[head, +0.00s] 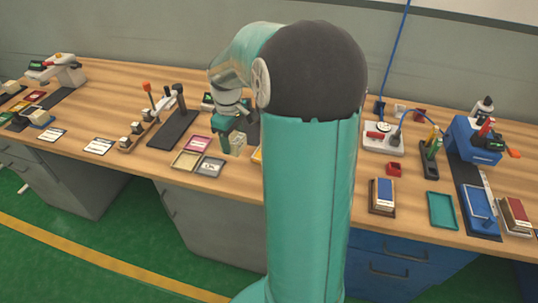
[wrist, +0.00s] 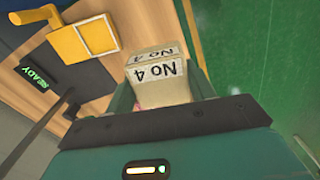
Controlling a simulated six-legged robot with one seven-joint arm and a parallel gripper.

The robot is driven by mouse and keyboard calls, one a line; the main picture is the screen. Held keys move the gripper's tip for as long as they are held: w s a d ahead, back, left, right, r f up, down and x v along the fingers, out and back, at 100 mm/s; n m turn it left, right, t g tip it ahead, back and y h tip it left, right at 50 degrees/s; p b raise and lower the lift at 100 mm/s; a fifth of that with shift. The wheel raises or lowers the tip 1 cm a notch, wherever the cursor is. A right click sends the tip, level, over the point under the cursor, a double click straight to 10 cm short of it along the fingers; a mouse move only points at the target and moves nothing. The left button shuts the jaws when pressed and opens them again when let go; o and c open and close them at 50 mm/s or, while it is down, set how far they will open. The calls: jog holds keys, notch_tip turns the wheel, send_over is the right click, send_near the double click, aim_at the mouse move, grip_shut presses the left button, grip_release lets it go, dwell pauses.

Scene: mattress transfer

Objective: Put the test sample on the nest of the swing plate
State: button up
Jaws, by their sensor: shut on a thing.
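The test sample is a pale block marked "No 4" (wrist: 160,72), held between the jaws of my gripper (wrist: 165,95) in the wrist view. In the head view the block (head: 237,147) hangs from my gripper (head: 230,138) over the table, just right of the flat trays. In the head view only a yellow sliver (head: 257,156) shows beside my arm, which hides the rest.
A dark unit with a green "READY" display (wrist: 38,78) stands near the yellow plate. Flat trays in pink (head: 198,144), yellow (head: 186,160) and grey (head: 210,167) lie left of the block. A black stand (head: 178,125) rises further left. The table's front edge is close.

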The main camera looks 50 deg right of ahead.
jog(key=d+f, duration=0.3)
jog(key=d, duration=0.1)
jog(key=d+f, duration=0.3)
jog(key=d, duration=0.1)
jog(key=d+f, duration=0.3)
jog(key=d, duration=0.2)
jog(key=shift+w+d, duration=0.1)
jog(key=shift+w, duration=0.25)
jog(key=shift+d+f, duration=0.35)
jog(key=shift+f, duration=0.8)
jog(key=shift+d+f, duration=0.15)
jog(key=shift+f, duration=0.8)
jog(key=shift+f, duration=0.15)
jog(key=o, duration=1)
